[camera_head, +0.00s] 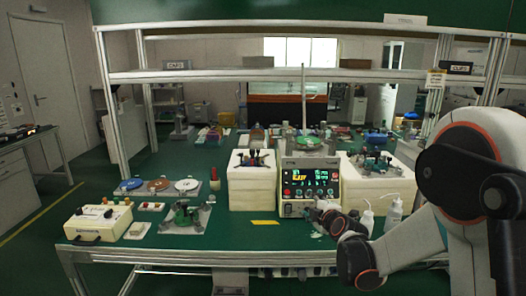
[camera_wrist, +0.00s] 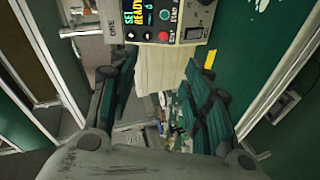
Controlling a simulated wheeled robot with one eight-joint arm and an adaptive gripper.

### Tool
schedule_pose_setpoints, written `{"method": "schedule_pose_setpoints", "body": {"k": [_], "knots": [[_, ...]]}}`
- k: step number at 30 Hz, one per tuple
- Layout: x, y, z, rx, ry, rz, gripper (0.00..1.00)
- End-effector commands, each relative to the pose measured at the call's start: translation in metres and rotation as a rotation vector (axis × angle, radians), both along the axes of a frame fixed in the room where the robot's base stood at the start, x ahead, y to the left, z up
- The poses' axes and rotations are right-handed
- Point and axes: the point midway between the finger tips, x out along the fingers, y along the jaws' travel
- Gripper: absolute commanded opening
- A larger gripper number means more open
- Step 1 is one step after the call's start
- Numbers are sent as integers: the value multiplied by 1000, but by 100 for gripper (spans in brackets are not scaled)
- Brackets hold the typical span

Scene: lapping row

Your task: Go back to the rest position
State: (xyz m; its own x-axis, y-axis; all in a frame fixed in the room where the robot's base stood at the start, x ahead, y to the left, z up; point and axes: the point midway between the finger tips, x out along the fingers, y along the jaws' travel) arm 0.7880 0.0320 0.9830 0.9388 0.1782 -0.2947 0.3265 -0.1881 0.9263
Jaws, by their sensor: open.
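My gripper (camera_wrist: 162,68) is open in the wrist view, its two dark green ribbed fingers spread with nothing held between them. In the head view my gripper (camera_head: 328,218) is small and dark, over the front of the green bench, right of centre. It appears in front of the lower right part of the control unit (camera_head: 297,190), which has a lit panel and coloured buttons. Part of that panel (camera_wrist: 165,18) also fills the top of the wrist view. I cannot tell the exact gap between my gripper and the unit.
White squeeze bottles (camera_head: 392,213) stand close right of my gripper. White block stacks (camera_head: 252,190) flank the control unit. A beige button box (camera_head: 97,222) and a small fixture (camera_head: 185,216) sit at left. A metal shelf frame (camera_head: 270,75) spans above. The bench front around the yellow card (camera_head: 265,222) is mostly clear.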

Motion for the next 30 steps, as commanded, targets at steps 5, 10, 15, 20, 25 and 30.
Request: {"method": "schedule_pose_setpoints", "body": {"k": [5,10,15,20,25,30], "knots": [[-44,6,35,158,114,-41,45],[-92,8,58,306,229,-107,45],[-145,8,72,448,340,-197,45],[-199,5,79,574,436,-304,45],[-258,-1,78,702,528,-441,45],[-317,-10,70,826,598,-601,45]]}}
